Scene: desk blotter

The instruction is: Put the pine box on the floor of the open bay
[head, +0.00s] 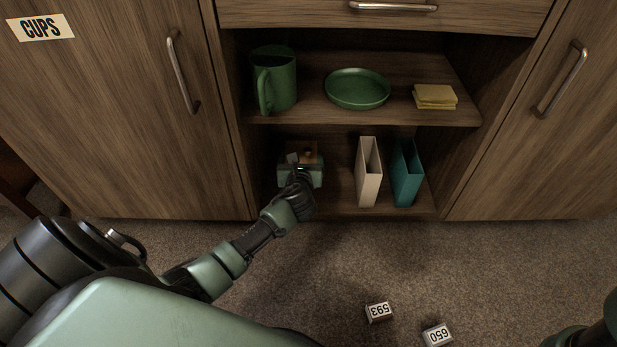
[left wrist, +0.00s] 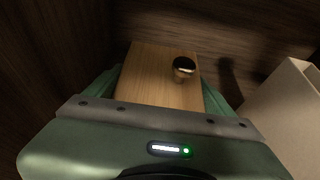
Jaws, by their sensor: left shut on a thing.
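The pine box (left wrist: 150,76) is light wood with a round metallic knob (left wrist: 184,66) on its top. My left gripper (left wrist: 160,95) is shut on the box, with a green finger on each side of it in the left wrist view. In the head view my left gripper (head: 301,168) is inside the lower left of the open bay (head: 338,204), and only a little of the pine box (head: 307,154) shows beyond it. I cannot tell whether the box touches the bay floor. At the right edge of the head view only a part of my right arm shows; its gripper is out of view.
A cream file holder (head: 368,172) and a teal one (head: 406,173) stand right of the box. The shelf above holds a green mug (head: 277,80), a green plate (head: 357,88) and yellow pads (head: 435,96). Two numbered blocks (head: 379,312) (head: 437,335) lie on the carpet.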

